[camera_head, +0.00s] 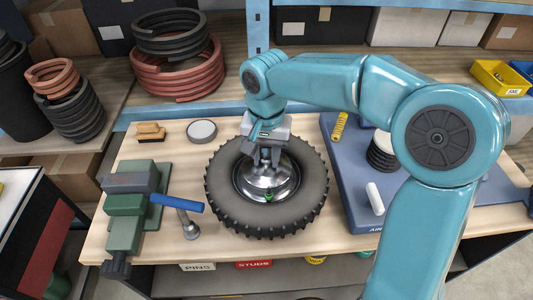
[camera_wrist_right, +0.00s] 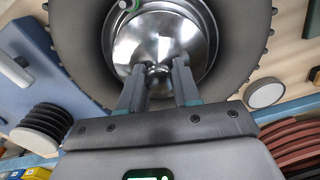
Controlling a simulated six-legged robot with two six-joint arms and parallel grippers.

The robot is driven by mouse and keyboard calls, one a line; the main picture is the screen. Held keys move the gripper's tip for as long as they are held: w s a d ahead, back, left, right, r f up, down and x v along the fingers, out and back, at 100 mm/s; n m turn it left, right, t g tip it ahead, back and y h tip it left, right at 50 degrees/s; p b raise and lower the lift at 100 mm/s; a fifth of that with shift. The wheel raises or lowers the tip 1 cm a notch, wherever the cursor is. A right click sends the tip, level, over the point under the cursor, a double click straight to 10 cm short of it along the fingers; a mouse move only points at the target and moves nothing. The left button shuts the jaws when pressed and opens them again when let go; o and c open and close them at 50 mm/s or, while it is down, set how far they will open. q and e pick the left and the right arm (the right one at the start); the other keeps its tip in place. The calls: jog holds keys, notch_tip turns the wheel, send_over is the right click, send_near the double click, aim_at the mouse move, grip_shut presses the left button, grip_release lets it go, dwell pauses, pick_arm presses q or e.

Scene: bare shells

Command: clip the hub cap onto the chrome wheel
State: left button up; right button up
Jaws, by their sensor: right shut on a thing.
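The chrome wheel lies flat on the bench with its knobbly black tyre (camera_head: 222,190) around a shiny rim. The hub cap (camera_head: 262,182) is a shiny chrome dome over the wheel's middle. In the right wrist view the dome (camera_wrist_right: 135,42) sits inside the ring of the rim (camera_wrist_right: 205,62). My right gripper (camera_head: 266,156) comes down from above and is shut on the small knob at the dome's centre; its fingertips show in the wrist view (camera_wrist_right: 159,68). I cannot tell whether the cap is seated. A green spot (camera_head: 268,197) shows at the rim's near edge. My left gripper is out of view.
A green vise (camera_head: 127,215) and a blue-handled hammer (camera_head: 188,222) are left of the wheel. A round grey-topped disc (camera_head: 201,131) and a brush (camera_head: 150,132) lie behind.

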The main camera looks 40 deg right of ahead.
dwell(0.4)
jog(key=o, duration=1.6)
jog(key=shift+r+p, duration=3.05)
jog(key=shift+r, duration=0.45)
grip_shut()
jog(key=shift+f, duration=0.15)
